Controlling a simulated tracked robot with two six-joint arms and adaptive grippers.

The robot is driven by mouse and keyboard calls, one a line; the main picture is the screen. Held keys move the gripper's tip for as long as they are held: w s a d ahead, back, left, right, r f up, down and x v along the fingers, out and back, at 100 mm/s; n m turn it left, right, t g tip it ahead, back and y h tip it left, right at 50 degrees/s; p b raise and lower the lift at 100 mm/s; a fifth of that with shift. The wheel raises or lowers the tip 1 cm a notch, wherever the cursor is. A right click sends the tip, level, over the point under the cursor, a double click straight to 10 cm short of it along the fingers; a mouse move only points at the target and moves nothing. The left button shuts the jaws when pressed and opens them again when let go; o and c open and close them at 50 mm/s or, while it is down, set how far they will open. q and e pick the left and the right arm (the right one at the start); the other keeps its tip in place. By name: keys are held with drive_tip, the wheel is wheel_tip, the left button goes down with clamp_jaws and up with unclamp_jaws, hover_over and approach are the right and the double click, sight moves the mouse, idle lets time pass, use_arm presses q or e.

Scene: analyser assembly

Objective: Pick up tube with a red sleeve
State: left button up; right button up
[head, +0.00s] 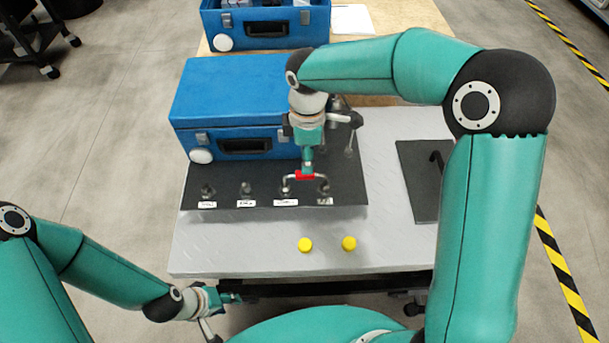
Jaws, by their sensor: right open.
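The tube with a red sleeve (305,175) is a bent metal tube near the front of the black mat (345,190). Its two ends bend down at the third and fourth labelled fittings. My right gripper (307,165) points down directly at the red sleeve from above. Its fingers are open at the sleeve, and they partly hide it; whether they touch it I cannot tell. My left gripper (232,298) is low at the front left, off the table's front edge and away from the tube. Its fingers are too small to judge.
A closed blue case (235,90) stands on the mat behind the fittings. Another blue case (265,25), open, is farther back. Two yellow caps (305,244) (348,243) lie near the table's front edge. A dark plate (418,175) with a hooked tool lies right.

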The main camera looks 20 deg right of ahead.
sight(298, 175)
drive_tip(key=shift+a+f, duration=0.2)
drive_tip(key=shift+f, duration=3.6)
clamp_jaws()
